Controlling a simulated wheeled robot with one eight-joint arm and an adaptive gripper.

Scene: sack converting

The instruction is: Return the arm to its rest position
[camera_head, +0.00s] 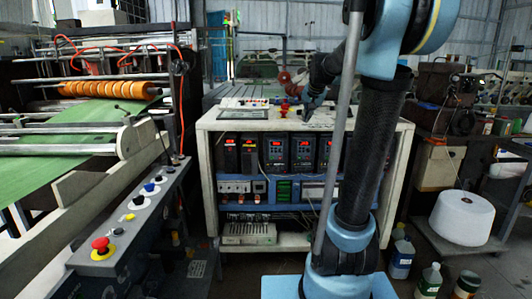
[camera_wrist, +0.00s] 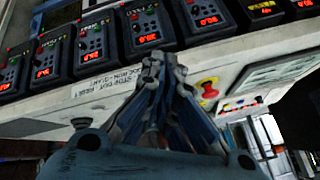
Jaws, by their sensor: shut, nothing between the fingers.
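My arm rises in the right half of the head view, bends at a light blue joint at the top, and reaches back toward the white control cabinet (camera_head: 205,160). My gripper (camera_head: 308,116) is small and dark there, by the cabinet's top front edge. In the wrist view my gripper (camera_wrist: 162,62) points at the cabinet's front rim (camera_wrist: 110,88), its fingers drawn together with nothing between them. I cannot tell whether the fingertips touch the rim. A red push button (camera_wrist: 208,88) on a yellow base shows to the right of the fingers; it also shows in the head view (camera_head: 284,107).
Controllers with red digits (camera_head: 303,151) fill the cabinet's upper shelf. A grey button console (camera_head: 130,215) and a machine with green sheet (camera_head: 60,145) stand left. A white roll (camera_head: 461,217) and bottles (camera_head: 401,258) stand right. Some floor is bare before the cabinet.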

